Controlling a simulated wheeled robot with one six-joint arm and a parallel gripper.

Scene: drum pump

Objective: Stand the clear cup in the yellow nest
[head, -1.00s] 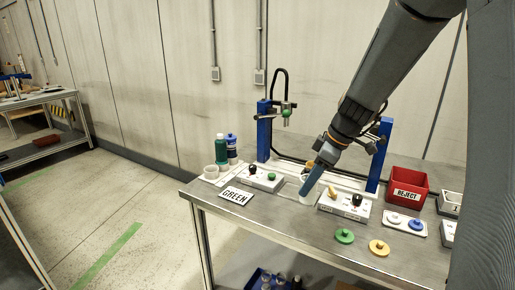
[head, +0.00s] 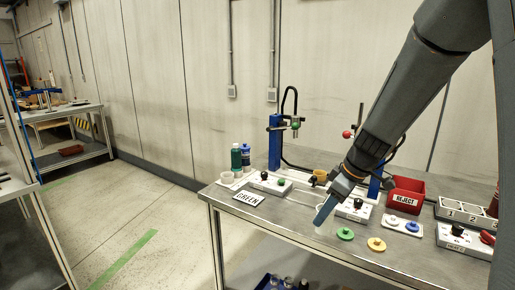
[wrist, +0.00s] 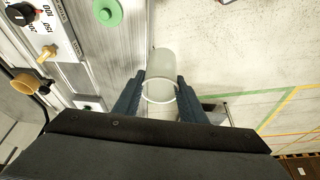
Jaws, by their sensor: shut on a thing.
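My gripper (head: 324,213) is shut on the clear cup (head: 322,228) near the front edge of the table. In the wrist view the fingers (wrist: 160,93) hold the frosted-looking cup (wrist: 161,65) near its rim, one on each side. Whether the cup's base touches the table cannot be told. A round yellow holder (head: 320,173), which looks like the nest, stands farther back between the blue posts, apart from the cup. It seems to show at the left of the wrist view (wrist: 22,84). Its inside is not clear in the head view.
A control box with a black knob (head: 354,210) stands close behind my gripper. A green lid (head: 345,234) and a yellow lid (head: 376,244) lie to the right. The red REJECT bin (head: 406,194) is behind them. The GREEN sign (head: 248,198) and bottles (head: 240,158) are left.

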